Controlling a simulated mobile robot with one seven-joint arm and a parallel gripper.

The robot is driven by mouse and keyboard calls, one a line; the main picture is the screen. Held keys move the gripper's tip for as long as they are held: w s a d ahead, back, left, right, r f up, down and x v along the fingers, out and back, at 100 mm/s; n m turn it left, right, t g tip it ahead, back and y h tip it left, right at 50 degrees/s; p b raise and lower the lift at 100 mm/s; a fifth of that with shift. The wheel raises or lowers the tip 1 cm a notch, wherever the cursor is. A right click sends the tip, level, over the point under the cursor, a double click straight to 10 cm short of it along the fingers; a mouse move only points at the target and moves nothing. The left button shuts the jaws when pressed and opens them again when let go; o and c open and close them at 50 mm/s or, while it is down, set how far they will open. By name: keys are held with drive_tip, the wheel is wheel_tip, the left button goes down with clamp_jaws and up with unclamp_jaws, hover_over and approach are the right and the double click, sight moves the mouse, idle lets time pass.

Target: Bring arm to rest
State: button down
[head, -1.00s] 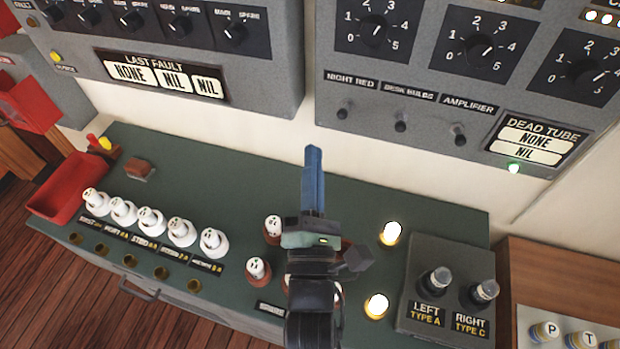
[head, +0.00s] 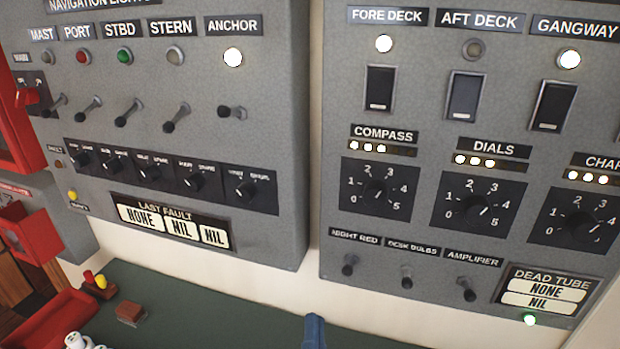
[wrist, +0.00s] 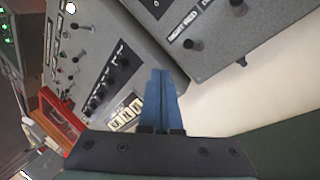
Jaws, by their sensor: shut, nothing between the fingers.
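My gripper shows in the wrist view (wrist: 161,100) with its two blue fingers pressed together and nothing between them. In the head view only the blue tip of my gripper (head: 314,331) shows at the bottom edge, above the green desk top (head: 230,316). The rest of my arm is out of that frame. The fingers point towards the wall with the grey panels and appear to touch nothing.
The navigation lights panel (head: 185,85) is at left and the deck lights and dials panel (head: 440,120) at right. A red tray (head: 45,318), a brown block (head: 131,313) and white bulbs (head: 78,342) are at lower left.

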drive_tip(key=w+r+m+t, duration=0.3)
drive_tip(key=r+m, duration=1)
drive_tip(key=r, duration=1.1)
drive_tip(key=s+r+m+t, duration=0.1)
drive_tip(key=s+r+m, duration=0.3)
drive_tip(key=r+m, duration=0.2)
drive_tip(key=s+r+m+t, duration=0.1)
drive_tip(key=s+r+m, duration=0.3)
drive_tip(key=r, duration=0.7)
drive_tip(key=m, duration=0.2)
drive_tip(key=shift+a+m+t+y, duration=0.3)
drive_tip(key=shift+a+t+y, duration=0.1)
